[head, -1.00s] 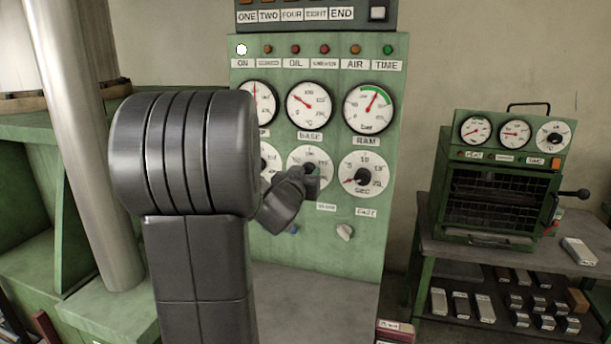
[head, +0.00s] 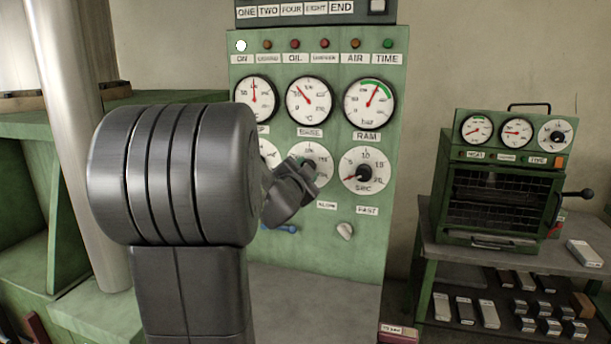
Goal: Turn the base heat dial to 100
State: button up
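The base heat dial (head: 320,154) is a white round scale on the green control panel, below the gauge labelled BASE (head: 310,101). Its knob is hidden behind my gripper (head: 306,172). My gripper reaches in from the left and is at the dial's front, covering its middle and lower part. The fingers are seen from behind, so I cannot tell whether they are closed on the knob. The dial's setting cannot be read. The BASE gauge needle points to the upper left.
The SEC dial (head: 375,160) is close to the right of my gripper, with its pointer to the lower left. A pale SLOW/FAST knob (head: 345,231) and a blue lever (head: 286,229) are below. A green oven (head: 493,205) stands on a bench at the right.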

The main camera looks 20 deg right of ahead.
jog(key=shift+f+m, duration=0.1)
jog(key=shift+m, duration=0.8)
jog(key=shift+b, duration=0.3)
jog(key=o, duration=1)
jog(key=v, duration=1.4)
jog(key=shift+w+d, duration=0.15)
jog(key=shift+w, duration=0.05)
jog(key=x, duration=1.3)
jog(key=shift+w+d, duration=0.15)
jog(key=shift+w, duration=0.1)
jog(key=shift+s, duration=0.15)
